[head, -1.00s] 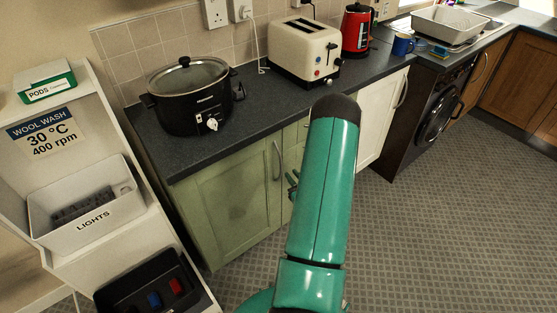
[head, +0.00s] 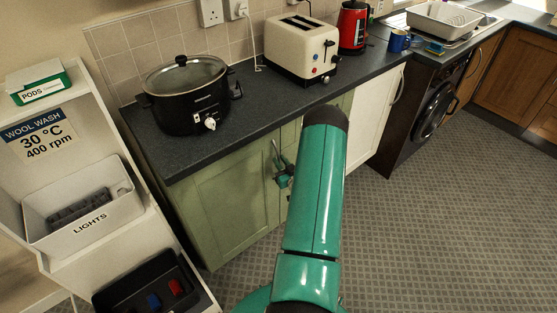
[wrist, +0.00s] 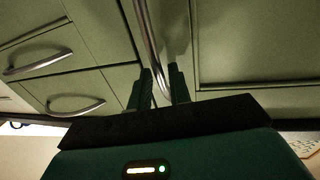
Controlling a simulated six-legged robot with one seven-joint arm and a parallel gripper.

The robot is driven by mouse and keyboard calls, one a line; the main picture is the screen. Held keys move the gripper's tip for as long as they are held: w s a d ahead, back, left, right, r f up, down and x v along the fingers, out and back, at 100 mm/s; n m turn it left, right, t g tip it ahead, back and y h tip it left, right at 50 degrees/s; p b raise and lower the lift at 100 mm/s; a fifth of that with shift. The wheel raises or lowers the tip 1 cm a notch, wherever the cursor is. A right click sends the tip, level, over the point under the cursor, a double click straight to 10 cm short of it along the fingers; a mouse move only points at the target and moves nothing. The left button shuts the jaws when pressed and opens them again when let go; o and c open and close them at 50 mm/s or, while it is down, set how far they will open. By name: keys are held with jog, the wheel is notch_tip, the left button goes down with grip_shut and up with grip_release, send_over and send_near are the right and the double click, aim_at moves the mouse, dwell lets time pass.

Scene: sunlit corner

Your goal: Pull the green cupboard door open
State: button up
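The green cupboard door (head: 228,200) is under the worktop at the left in the head view and looks closed. Its upright metal bar handle (head: 277,158) is near its right edge. My gripper (head: 283,174) is at the handle's lower part, partly hidden behind my green arm. In the wrist view the handle (wrist: 150,45) runs down between the two fingers of my gripper (wrist: 162,86). The fingers stand apart, one on each side of the bar, with a small gap showing. The door's panel (wrist: 250,45) fills the right of that view.
Green drawers (wrist: 48,60) with bar handles are beside the door in the wrist view. A white shelf unit (head: 150,235) stands left of the cupboard. A slow cooker (head: 190,97) and a toaster (head: 300,50) are on the worktop. The grey floor (head: 420,230) is clear at right.

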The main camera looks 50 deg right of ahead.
jog(key=shift+x, duration=0.85)
grip_shut()
jog(key=shift+s, duration=0.1)
